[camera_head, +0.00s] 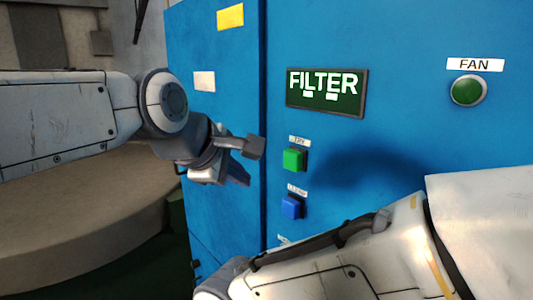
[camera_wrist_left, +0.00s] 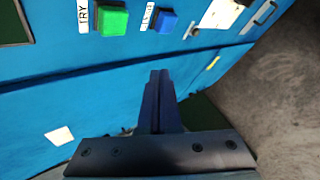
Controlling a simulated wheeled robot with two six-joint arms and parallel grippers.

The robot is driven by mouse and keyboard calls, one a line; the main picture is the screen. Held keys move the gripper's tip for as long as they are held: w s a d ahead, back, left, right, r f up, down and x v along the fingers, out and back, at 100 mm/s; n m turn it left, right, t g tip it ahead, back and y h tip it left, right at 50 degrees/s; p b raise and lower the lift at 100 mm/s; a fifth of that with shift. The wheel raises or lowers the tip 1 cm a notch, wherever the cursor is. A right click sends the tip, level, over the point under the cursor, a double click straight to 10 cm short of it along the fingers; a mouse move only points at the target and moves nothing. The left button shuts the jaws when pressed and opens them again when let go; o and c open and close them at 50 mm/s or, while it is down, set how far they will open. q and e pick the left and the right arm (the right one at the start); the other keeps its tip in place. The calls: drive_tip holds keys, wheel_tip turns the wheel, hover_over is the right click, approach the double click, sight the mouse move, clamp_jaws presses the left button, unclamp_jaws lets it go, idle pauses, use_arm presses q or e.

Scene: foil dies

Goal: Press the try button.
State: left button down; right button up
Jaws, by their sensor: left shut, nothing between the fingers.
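The try button is a square green button (camera_head: 293,159) on the blue cabinet front, under a small TRY label. It also shows as the green button (camera_wrist_left: 111,20) at the top of the left wrist view. My left gripper (camera_head: 240,178) is left of the button and a little lower in the head view, apart from it. In the left wrist view its fingers (camera_wrist_left: 158,78) are shut together with nothing between them, and the green button lies beyond and left of their tips. My right arm crosses the lower right of the head view, and its gripper does not show.
A blue button (camera_head: 291,208) sits just below the green one. A dark FILTER sign (camera_head: 326,93) is above. A round green FAN button (camera_head: 467,91) is at upper right. A vertical seam divides the blue cabinet (camera_head: 400,35). A yellow sticker (camera_head: 230,17) is at upper left.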

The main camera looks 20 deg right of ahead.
sight(293, 160)
use_arm(q)
drive_tip(key=shift+d+r, duration=0.1)
drive_tip(key=shift+d, duration=0.05)
drive_tip(key=w+d+p, duration=0.3)
drive_tip(key=d+p, duration=0.1)
drive_tip(key=d, duration=0.4)
idle(0.5)
drive_tip(key=shift+d, duration=0.1)
idle(1.8)
drive_tip(key=shift+w+d+p, duration=0.15)
drive_tip(key=shift+d+p, duration=0.2)
drive_tip(key=shift+p, duration=0.05)
